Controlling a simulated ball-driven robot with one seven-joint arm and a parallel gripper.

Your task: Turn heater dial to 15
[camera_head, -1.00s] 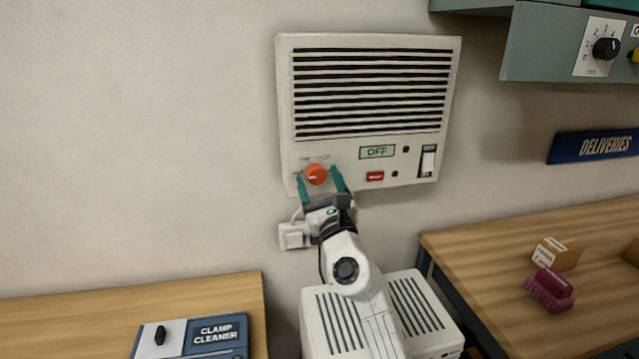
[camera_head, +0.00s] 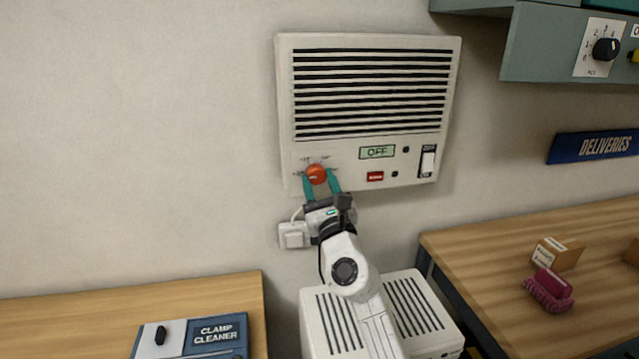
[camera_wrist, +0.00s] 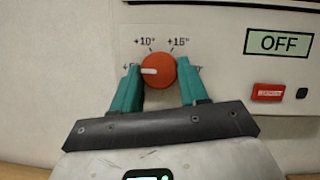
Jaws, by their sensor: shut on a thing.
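The white wall heater (camera_head: 289,100) has an orange-red dial (camera_head: 316,173) at its lower left. In the wrist view the dial (camera_wrist: 159,71) shows a pale pointer mark aimed left, at the partly hidden "+5°" label. The "+10°" label is at upper left and the "+15°" label (camera_wrist: 179,43) at upper right. Another label on the right is mostly hidden by a finger. My gripper (camera_head: 320,180) has its two teal fingers shut on the dial, one on each side, seen also in the wrist view (camera_wrist: 160,80). The heater display (camera_head: 377,152) reads OFF.
A red button (camera_head: 375,176) and a rocker switch (camera_head: 428,161) lie right of the dial. A socket with plug (camera_head: 293,236) is below the heater. Wooden benches stand left (camera_head: 60,310) and right (camera_head: 500,235). The wall left of the heater is clear.

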